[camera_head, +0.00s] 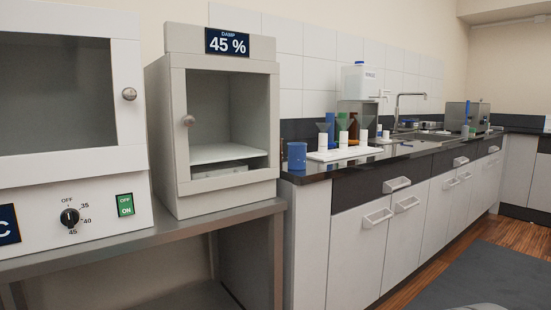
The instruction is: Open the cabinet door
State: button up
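A light grey cabinet (175,140) stands on a metal table, with a "45 %" display (227,42) on top. Its front door (223,78) has a large window and a round knob (188,120) on the left side. The door looks shut. Through the window I see a white shelf (222,153) and a low pale object at the bottom. A second white cabinet (70,170) at the left edge has a dark window, a round knob (129,93), a temperature dial (69,217) and a green ON switch (124,205). Its door also looks shut. My gripper is not in view.
The metal table (150,240) carries both cabinets. To the right, a dark counter (330,166) holds a blue cup (297,156), a white rack (343,153) with funnels and bottles, and a sink. Drawers and cupboards (360,250) with protruding handles sit below.

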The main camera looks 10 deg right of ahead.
aim_at(28, 17)
jog(key=k+u, duration=0.1)
jog(key=u, duration=1.4)
